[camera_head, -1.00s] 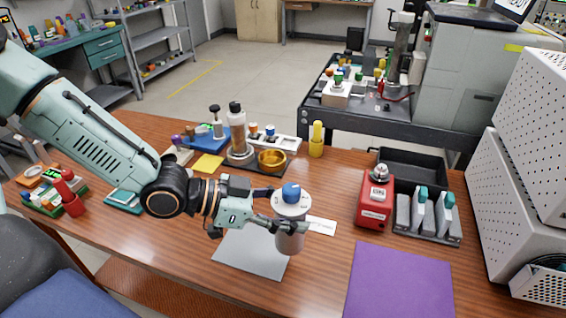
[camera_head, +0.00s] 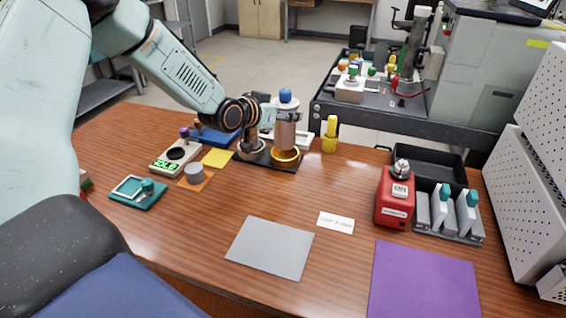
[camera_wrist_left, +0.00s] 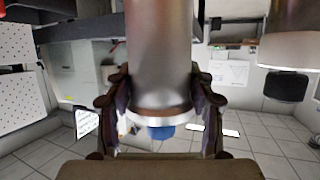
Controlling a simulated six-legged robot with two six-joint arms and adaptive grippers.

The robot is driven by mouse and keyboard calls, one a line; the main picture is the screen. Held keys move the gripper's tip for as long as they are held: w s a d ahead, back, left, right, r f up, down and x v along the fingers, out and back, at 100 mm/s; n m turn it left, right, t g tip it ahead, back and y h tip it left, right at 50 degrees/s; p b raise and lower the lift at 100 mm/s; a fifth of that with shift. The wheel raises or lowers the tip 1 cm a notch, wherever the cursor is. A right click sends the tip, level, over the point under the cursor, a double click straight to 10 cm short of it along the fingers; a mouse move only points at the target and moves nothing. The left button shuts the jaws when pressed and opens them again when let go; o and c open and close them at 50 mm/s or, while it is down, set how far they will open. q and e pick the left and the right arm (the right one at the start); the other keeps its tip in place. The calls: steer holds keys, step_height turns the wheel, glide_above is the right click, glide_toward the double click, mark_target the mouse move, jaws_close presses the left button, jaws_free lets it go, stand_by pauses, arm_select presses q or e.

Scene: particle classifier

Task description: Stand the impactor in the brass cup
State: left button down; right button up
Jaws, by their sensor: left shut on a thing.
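The impactor (camera_head: 285,134), a grey metal cylinder with a pale collar and blue cap, is upright in my left gripper (camera_head: 290,116). The gripper is shut around its upper part. The brass cup (camera_head: 285,157) is directly below the impactor on a dark base (camera_head: 284,168). The impactor's lower end is at or just above the cup's rim; I cannot tell whether it is inside. In the left wrist view, the impactor (camera_wrist_left: 160,60) is between both fingers of the gripper (camera_wrist_left: 160,115), its blue cap showing; the cup is not visible there. My right gripper is not in view.
A second metal cylinder (camera_wrist_left: 295,52) stands close beside the impactor. A yellow bottle (camera_head: 330,134) stands right of the cup. A scale (camera_head: 163,163), teal tray (camera_head: 150,198) and grey puck (camera_head: 195,172) lie left. A grey mat (camera_head: 270,247) and white card (camera_head: 336,222) lie nearer.

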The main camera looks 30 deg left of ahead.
mark_target(284, 131)
arm_select(q)
steer(key=w+r, duration=0.1)
steer(key=w+r+n+y, duration=0.1)
steer(key=shift+w+a+r, duration=0.15)
steer(key=shift+w+a, duration=0.4)
steer(key=shift+w, duration=0.05)
step_height(284, 131, down, 10)
steer(key=b, duration=0.3)
steer(key=shift+a, duration=0.25)
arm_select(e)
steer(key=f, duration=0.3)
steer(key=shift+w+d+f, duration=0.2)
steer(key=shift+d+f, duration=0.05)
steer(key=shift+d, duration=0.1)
arm_select(q)
steer(key=c, duration=0.8)
jaws_free()
steer(key=shift+s+a, duration=0.1)
steer(key=shift+s, duration=0.1)
steer(key=o, duration=0.3)
steer(key=shift+w, duration=0.15)
